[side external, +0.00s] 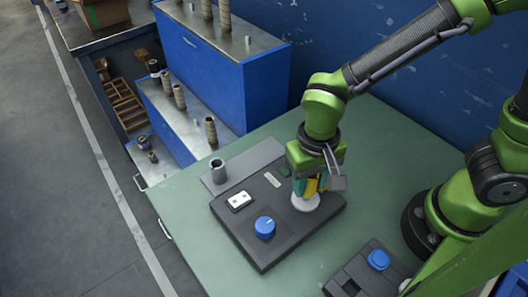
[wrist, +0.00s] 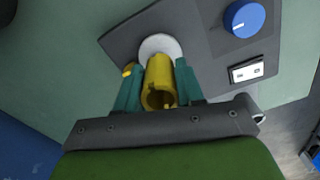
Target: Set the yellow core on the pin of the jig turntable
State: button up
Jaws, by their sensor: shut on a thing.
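The yellow core (side external: 311,187) is a short upright tube held between the teal fingers of my gripper (side external: 309,191). In the wrist view, the core (wrist: 160,80) shows its open, notched near end, with a finger on each side. The jig turntable (side external: 306,203) is a pale round disc at the right end of the dark jig plate. It also shows in the wrist view (wrist: 160,44), just beyond the core's far end. The core's lower end is at or just above the disc; I cannot tell whether it touches. The pin is hidden.
The dark plate (side external: 262,247) also carries a blue knob (side external: 265,228) and a white switch block (side external: 239,201). A grey cup (side external: 218,171) stands behind it on a grey plate. A second box with a blue button (side external: 379,260) sits at front right. Blue cabinets with several spools stand behind.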

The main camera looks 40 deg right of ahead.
jog(key=shift+f, duration=0.2)
jog(key=shift+f, duration=0.75)
jog(key=shift+f, duration=0.2)
dwell(0.4)
jog(key=o, duration=1.1)
jog(key=shift+o, duration=0.6)
jog(key=shift+d, duration=0.1)
